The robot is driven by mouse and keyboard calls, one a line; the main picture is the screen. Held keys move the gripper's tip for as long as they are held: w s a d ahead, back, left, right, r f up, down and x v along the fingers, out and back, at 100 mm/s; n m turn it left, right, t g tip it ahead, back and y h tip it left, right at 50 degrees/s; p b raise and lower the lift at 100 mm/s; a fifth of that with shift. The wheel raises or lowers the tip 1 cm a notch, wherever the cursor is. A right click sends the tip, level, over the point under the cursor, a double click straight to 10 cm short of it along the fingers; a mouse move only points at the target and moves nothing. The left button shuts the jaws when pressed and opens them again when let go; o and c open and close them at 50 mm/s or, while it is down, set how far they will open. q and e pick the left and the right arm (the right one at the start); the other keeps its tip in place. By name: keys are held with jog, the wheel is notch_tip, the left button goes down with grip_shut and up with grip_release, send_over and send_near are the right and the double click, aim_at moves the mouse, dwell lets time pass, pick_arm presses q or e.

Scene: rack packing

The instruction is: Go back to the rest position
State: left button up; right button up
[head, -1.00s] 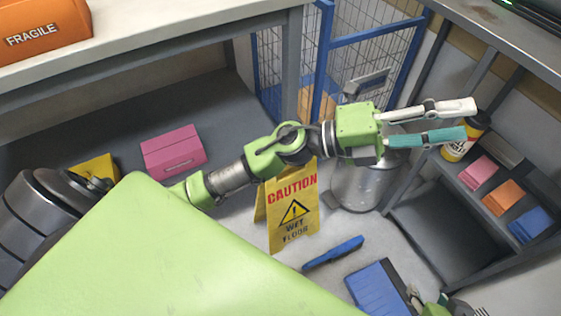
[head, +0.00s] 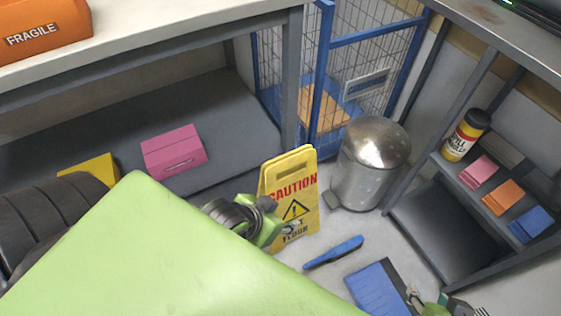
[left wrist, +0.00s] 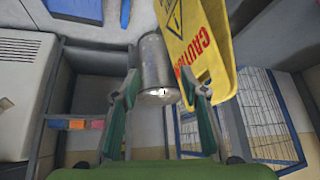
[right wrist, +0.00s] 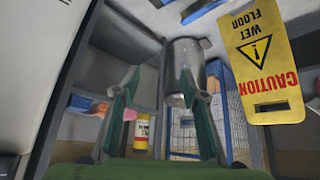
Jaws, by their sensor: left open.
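My left gripper (head: 290,229) is drawn in close to my green body, in front of the yellow wet-floor sign in the head view. In the left wrist view its two fingers (left wrist: 160,88) stand apart with nothing between them. My right gripper (head: 470,309) shows only partly at the bottom right edge of the head view. In the right wrist view its fingers (right wrist: 158,88) are spread and empty.
The wet-floor sign (head: 307,182) stands upright on the floor beside a metal bin (head: 371,165). A blue brush-like object (head: 333,252) and a blue box (head: 377,290) lie nearby. A shelf with small boxes and a yellow bottle (head: 463,140) stands right. A pink box (head: 174,151) lies left.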

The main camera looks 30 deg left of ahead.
dwell(0.4)
